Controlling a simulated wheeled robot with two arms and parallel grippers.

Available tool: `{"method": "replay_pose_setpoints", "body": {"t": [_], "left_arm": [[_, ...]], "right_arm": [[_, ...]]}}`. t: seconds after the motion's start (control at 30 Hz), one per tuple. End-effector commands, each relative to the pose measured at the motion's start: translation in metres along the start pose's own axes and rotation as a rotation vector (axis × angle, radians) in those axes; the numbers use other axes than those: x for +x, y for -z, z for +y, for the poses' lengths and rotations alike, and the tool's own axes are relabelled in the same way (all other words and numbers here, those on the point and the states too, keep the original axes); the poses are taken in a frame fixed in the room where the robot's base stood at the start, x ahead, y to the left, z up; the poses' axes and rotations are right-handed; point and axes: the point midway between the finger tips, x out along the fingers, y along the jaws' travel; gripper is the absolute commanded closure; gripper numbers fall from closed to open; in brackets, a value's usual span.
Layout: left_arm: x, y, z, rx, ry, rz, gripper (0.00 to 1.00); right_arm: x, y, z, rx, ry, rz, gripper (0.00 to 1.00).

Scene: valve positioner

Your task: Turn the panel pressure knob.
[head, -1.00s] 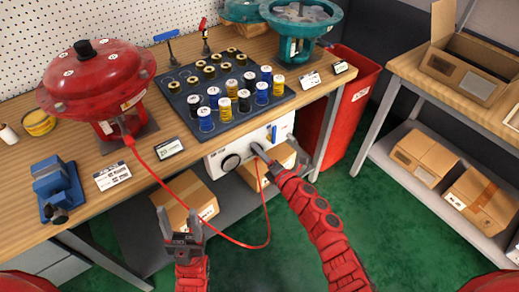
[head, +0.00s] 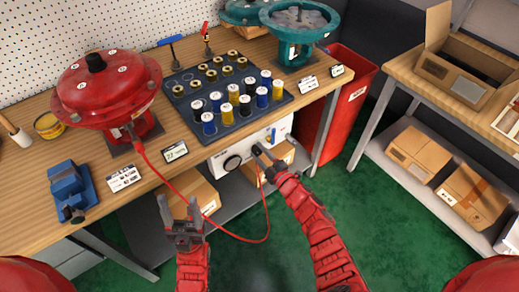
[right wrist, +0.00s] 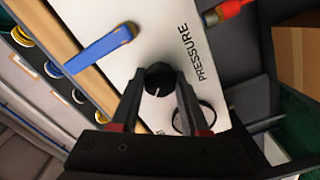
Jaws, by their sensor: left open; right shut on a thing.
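The white pressure panel (head: 249,142) hangs under the front edge of the workbench. In the right wrist view, the black pressure knob (right wrist: 160,77) with a white pointer mark sits beside the word PRESSURE on the panel (right wrist: 183,22). My right gripper (right wrist: 160,85) is shut on the knob, one finger on each side. In the head view my right gripper (head: 262,152) hides the knob. My left gripper (head: 179,208) is open and empty, in front of the bench and left of the panel.
A round gauge (head: 232,163) sits left of the knob and a blue lever (right wrist: 105,48) beside it. A red hose (head: 263,224) loops down between my arms from the red actuator (head: 108,87). A small display (head: 175,152) stands on the bench. Cardboard boxes (head: 200,192) stand below.

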Motion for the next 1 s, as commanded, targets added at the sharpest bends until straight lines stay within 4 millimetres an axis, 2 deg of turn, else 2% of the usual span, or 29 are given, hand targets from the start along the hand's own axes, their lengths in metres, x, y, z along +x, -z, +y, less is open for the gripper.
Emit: {"method": "replay_pose_setpoints", "body": {"t": [0.1, 0.4, 1.0], "left_arm": [[0.009, 0.001, 0.000, 0.000, 0.000, 0.000, 0.39], [0.017, 0.003, -0.001, 0.000, 0.000, 0.000, 0.39], [0.018, 0.003, -0.001, 0.000, 0.000, 0.000, 0.39]], "right_arm": [[-0.001, 0.000, 0.002, 0.080, 0.001, -0.005, 1.00], [-0.001, -0.001, 0.001, 0.210, 0.001, -0.004, 1.00], [-0.001, -0.002, -0.001, 0.248, 0.001, -0.004, 1.00]]}}
